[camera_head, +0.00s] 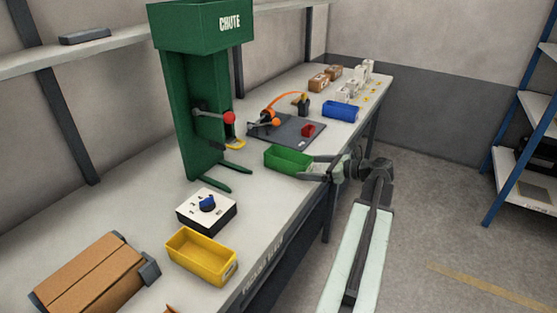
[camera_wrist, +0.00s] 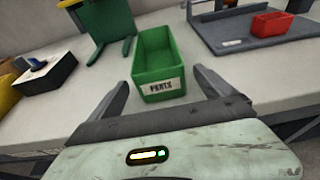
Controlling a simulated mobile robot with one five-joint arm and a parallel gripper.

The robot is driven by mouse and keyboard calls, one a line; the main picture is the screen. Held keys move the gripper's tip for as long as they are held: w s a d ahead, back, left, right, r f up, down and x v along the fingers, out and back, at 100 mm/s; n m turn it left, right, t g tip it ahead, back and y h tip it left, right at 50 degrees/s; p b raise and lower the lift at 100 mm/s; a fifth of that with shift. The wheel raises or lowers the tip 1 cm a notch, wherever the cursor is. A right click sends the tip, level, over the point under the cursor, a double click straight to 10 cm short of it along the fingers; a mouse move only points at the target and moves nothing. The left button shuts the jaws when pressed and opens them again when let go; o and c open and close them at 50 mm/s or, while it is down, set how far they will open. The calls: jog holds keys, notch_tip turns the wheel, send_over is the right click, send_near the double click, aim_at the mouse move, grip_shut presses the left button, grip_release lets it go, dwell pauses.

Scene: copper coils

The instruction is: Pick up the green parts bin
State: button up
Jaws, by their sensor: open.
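The green parts bin (camera_head: 288,158) sits upright on the bench near its front edge. In the wrist view the bin (camera_wrist: 156,62) is ahead and slightly above the fingertips, its white label facing me. My gripper (camera_head: 308,168) reaches in from the right of the bin in the head view. My gripper (camera_wrist: 160,80) is open and empty, with one finger to each side of the bin's near end. Whether either finger touches the bin, I cannot tell.
A green chute (camera_head: 190,100) stands behind and left of the bin. A dark board (camera_head: 285,132) with a small red bin (camera_head: 308,130) lies behind it. A blue bin (camera_head: 340,111) is farther along. A yellow bin (camera_head: 202,257) and a knob box (camera_head: 207,211) are nearer on the bench.

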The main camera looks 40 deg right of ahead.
aim_at(292, 155)
jog(key=shift+b+x, duration=0.4)
jog(key=shift+x, duration=1)
jog(key=shift+w, duration=0.35)
jog(key=x, duration=0.4)
jog(key=shift+w+a+r+b, duration=0.15)
jog(key=shift+w+r+b, duration=0.1)
jog(key=shift+w+b, duration=0.15)
jog(key=c, duration=1.5)
jog(key=shift+r, duration=0.1)
jog(key=shift+r, duration=0.1)
notch_tip(292, 155, up, 4)
jog(key=p, duration=0.4)
jog(key=shift+f, duration=0.25)
jog(key=shift+s+d+r+p, duration=0.2)
jog(key=shift+s+d, duration=0.15)
jog(key=shift+s, duration=2.35)
jog(key=shift+s+d+r+p, duration=0.2)
jog(key=shift+s+d, duration=0.2)
jog(key=shift+s, duration=2.3)
jog(key=shift+s+d+r+p, duration=0.2)
jog(key=shift+s+d, duration=0.15)
jog(key=shift+s, duration=2.3)
